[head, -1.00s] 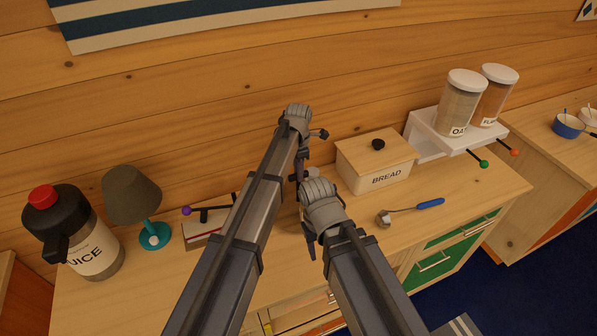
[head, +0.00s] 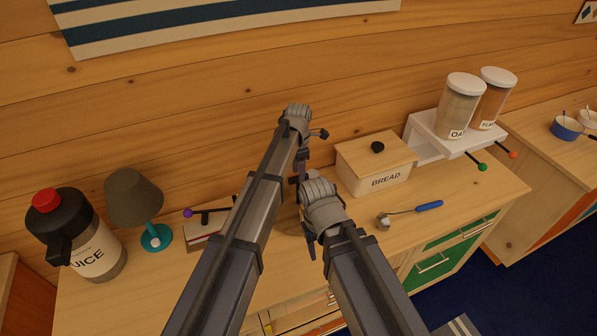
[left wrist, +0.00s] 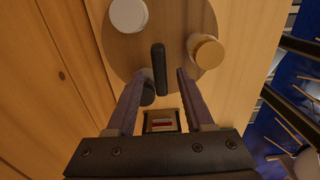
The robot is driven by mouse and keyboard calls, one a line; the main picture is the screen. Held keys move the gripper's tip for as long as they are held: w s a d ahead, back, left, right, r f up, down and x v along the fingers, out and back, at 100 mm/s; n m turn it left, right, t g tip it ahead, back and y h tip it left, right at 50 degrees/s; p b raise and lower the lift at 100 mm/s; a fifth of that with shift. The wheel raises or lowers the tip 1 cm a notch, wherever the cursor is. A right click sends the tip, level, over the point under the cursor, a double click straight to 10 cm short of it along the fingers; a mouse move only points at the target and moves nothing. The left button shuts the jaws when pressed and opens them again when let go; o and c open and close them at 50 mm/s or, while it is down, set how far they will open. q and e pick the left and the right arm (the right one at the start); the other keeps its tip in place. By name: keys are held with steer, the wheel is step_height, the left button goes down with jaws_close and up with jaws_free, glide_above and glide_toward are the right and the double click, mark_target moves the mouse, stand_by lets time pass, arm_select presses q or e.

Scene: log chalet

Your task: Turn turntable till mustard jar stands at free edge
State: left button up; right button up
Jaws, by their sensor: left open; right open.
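In the left wrist view the round wooden turntable (left wrist: 172,18) carries a white-topped jar (left wrist: 128,14), a tan-topped jar (left wrist: 206,50) and a dark round item (left wrist: 147,88) partly behind a finger. I cannot tell which is the mustard jar, as no label shows. A dark upright peg (left wrist: 158,70) stands on the turntable. My left gripper (left wrist: 168,80) is open, its fingers either side of the peg with gaps. In the head view my left gripper (head: 299,172) is above my right gripper (head: 311,248), which is open. My arms hide most of the turntable there.
On the counter stand a juice jug (head: 88,235), a lamp (head: 140,205), a bread box (head: 375,165) and a scoop with a blue handle (head: 410,211). Two canisters (head: 460,105) sit on a white shelf unit at right.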

arm_select(q)
step_height(320, 180, up, 6)
steer(key=p, duration=0.5)
steer(key=shift+r+p, duration=0.25)
steer(key=shift+p, duration=0.1)
steer(key=shift+f, duration=0.1)
steer(key=s+a+m, duration=0.8)
steer(key=s+m, duration=0.3)
steer(key=s+a+m, duration=0.9)
steer(key=s+m, duration=0.2)
steer(key=s, duration=0.1)
steer(key=s+d+f+m+y+b, duration=0.1)
steer(key=s+d+f+m+b, duration=0.3)
steer(key=d+f+b, duration=0.7)
steer(key=shift+s+f+b, duration=0.2)
steer(key=shift+s+b, duration=0.15)
steer(key=shift+s, duration=0.45)
